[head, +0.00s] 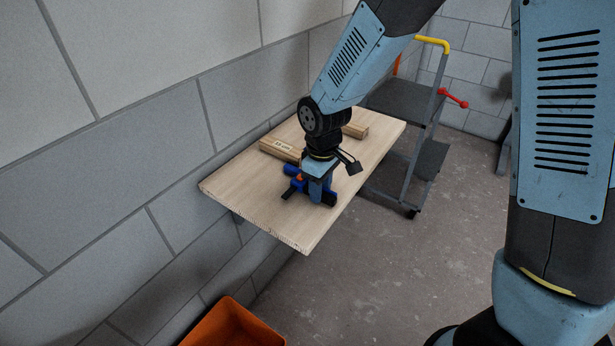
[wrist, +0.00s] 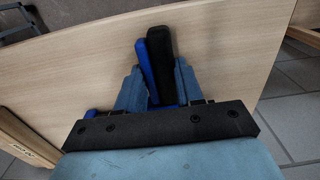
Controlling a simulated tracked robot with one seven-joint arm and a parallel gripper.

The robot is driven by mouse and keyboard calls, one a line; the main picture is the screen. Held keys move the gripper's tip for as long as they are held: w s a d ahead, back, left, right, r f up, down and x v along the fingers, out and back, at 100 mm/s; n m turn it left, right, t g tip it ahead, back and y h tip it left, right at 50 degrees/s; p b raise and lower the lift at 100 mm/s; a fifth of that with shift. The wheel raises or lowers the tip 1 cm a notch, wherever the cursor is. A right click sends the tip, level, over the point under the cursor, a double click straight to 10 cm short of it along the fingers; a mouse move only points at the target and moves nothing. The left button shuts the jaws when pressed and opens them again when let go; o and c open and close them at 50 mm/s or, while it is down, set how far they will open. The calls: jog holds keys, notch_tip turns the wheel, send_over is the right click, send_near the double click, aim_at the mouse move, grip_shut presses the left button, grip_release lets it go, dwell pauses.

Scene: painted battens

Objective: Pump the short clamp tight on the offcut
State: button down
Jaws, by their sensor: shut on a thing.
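A blue and black clamp (head: 293,172) lies on the wooden bench top (head: 232,188), mostly hidden under my gripper (head: 318,192) in the head view. In the wrist view my gripper (wrist: 158,88) has its two blue-grey fingers closed around the clamp's blue lever (wrist: 146,62) and black handle (wrist: 161,55). The lever and handle lie close together, with a thin wedge between them. A labelled wooden piece (head: 281,148) lies beside the clamp towards the wall; its label also shows at the left edge in the wrist view (wrist: 44,154). I cannot tell whether the clamp's jaws touch the wood.
Another wooden piece end (head: 355,131) lies farther along the bench. A grey block wall (head: 150,130) runs along the bench's left side. An orange crate (head: 232,325) sits below. Bare floor lies to the right.

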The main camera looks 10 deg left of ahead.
jog(key=c, duration=1.1)
grip_release()
jog(key=o, duration=0.5)
jog(key=shift+w+d, duration=0.1)
jog(key=shift+w, duration=0.05)
jog(key=shift+o, duration=0.4)
jog(key=shift+w+d, duration=0.1)
jog(key=shift+w, duration=0.15)
jog(key=shift+c, duration=0.4)
jog(key=shift+s+a, duration=0.2)
jog(key=shift+s, duration=0.25)
grip_shut()
